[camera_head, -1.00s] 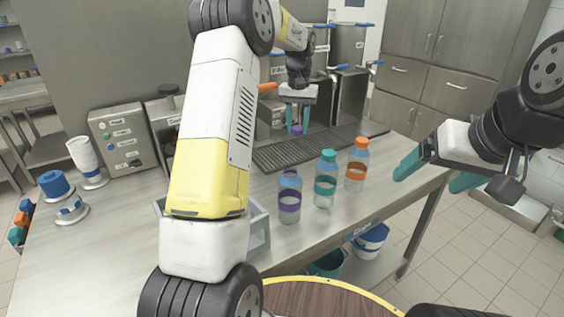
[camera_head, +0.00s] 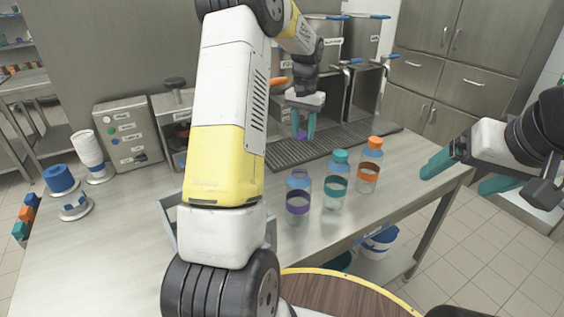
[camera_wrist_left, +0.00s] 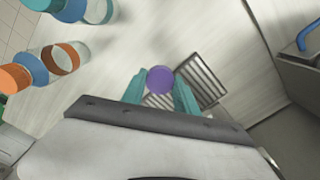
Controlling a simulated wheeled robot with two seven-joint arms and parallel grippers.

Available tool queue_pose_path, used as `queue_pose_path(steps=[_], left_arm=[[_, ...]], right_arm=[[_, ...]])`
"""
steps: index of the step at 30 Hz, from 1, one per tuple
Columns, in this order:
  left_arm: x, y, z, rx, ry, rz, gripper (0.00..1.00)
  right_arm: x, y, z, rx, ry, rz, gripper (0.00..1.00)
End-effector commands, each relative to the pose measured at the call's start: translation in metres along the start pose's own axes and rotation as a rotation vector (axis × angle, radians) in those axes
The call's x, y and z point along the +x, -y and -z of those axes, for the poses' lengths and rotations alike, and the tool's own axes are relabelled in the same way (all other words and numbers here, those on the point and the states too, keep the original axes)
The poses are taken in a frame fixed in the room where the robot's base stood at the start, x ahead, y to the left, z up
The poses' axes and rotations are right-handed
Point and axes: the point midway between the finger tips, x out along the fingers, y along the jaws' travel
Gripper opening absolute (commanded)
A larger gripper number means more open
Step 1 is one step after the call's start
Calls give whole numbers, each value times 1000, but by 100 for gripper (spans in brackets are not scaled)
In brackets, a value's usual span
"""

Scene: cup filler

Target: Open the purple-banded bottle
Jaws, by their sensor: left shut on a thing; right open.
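The purple-banded bottle (camera_head: 298,205) stands upright on the table with no cap on its mouth. My left gripper (camera_head: 303,133) is shut on a purple cap (camera_head: 301,135), held behind the bottle and apart from it. The cap also shows between the teal fingers in the left wrist view (camera_wrist_left: 160,79). A teal-capped bottle (camera_head: 335,187) and an orange-capped bottle (camera_head: 369,172) stand to its right. My right gripper (camera_head: 462,175) is open and empty, right of the bottles by the table edge.
A dark drain grate (camera_head: 285,155) lies behind the bottles, in front of steel dispensers. A control box (camera_head: 127,137), a cup stack (camera_head: 90,150) and a blue-topped item (camera_head: 60,180) stand at left. A grey tray (camera_head: 168,213) is partly hidden behind my left arm. The left front table is bare.

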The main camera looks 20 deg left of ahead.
Motion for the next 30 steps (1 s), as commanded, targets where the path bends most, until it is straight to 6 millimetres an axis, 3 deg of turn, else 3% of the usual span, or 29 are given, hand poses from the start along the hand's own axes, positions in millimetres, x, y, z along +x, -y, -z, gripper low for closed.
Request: queue_pose_path(steps=[7, 13, 17, 24, 30], left_arm=[[31, 32, -50, 134, 3, -1, 0], [48, 45, -79, 223, 0, -2, 0], [59, 46, -87, 245, 1, -3, 0], [103, 47, -88, 250, 2, -4, 0], [119, 47, -86, 247, -2, -3, 0]], right_arm=[[0, 0, 0, 0, 0, 0, 85], [0, 0, 0, 0, 0, 0, 85], [0, 0, 0, 0, 0, 0, 85], [0, 0, 0, 0, 0, 0, 85], [0, 0, 0, 0, 0, 0, 85]])
